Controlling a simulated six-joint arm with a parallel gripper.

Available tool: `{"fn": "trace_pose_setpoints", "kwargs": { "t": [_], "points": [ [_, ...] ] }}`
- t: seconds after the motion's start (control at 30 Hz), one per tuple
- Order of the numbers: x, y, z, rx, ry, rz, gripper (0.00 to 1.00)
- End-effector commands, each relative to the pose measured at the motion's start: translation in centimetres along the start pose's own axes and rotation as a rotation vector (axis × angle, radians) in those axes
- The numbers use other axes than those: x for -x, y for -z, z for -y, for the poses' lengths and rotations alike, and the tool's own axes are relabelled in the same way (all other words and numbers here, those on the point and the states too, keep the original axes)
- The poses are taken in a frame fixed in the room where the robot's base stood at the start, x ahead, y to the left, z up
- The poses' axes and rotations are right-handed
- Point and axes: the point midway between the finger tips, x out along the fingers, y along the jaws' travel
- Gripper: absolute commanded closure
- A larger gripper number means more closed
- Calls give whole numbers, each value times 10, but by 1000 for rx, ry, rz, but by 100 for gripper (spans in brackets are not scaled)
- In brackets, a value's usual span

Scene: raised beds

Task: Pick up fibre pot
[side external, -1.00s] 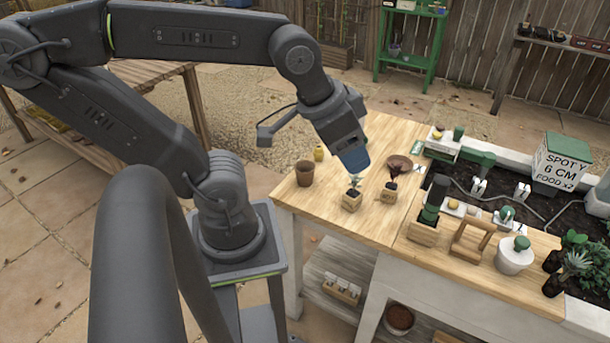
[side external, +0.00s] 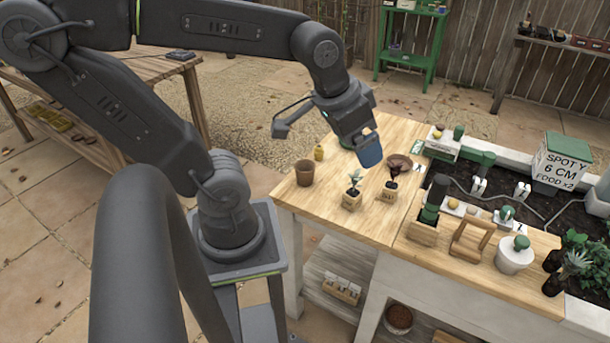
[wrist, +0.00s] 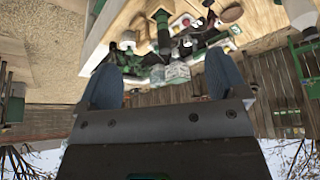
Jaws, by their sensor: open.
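A brown pot (side external: 304,173), which looks like the fibre pot, stands upright on the left part of the wooden bench top (side external: 333,218) in the side external view. Nothing touches it. My gripper (side external: 369,152), with blue fingers, is raised above the bench, to the right of the pot. In the wrist view its two fingers (wrist: 163,75) are spread apart with nothing held between them. I cannot make out the brown pot in the wrist view.
Near my gripper stand a seedling in a wooden block (side external: 352,200), a second wooden block (side external: 390,192) with a dark plant and a brown dish (side external: 399,161). A small yellow bottle (side external: 319,153) stands behind the pot. The bench's front left is clear.

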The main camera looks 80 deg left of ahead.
Motion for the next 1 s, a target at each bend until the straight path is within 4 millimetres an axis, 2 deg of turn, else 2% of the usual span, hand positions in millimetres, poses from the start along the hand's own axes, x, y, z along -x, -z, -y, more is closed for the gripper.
{"fn": "trace_pose_setpoints", "kwargs": {
  "t": [0.13,0.27,0.4,0.53,0.6,0.7,0.87,1.0],
  "points": [
    [-37,24,60,187,80,114,9],
    [-70,29,122,355,129,207,9],
    [-104,14,193,535,158,299,9],
    [-128,-12,244,672,167,362,9],
    [-136,-26,263,725,168,384,9],
    [-144,-39,280,772,167,402,9],
    [-156,-49,286,793,165,413,9],
    [-179,-60,285,792,163,416,9]
  ]
}}
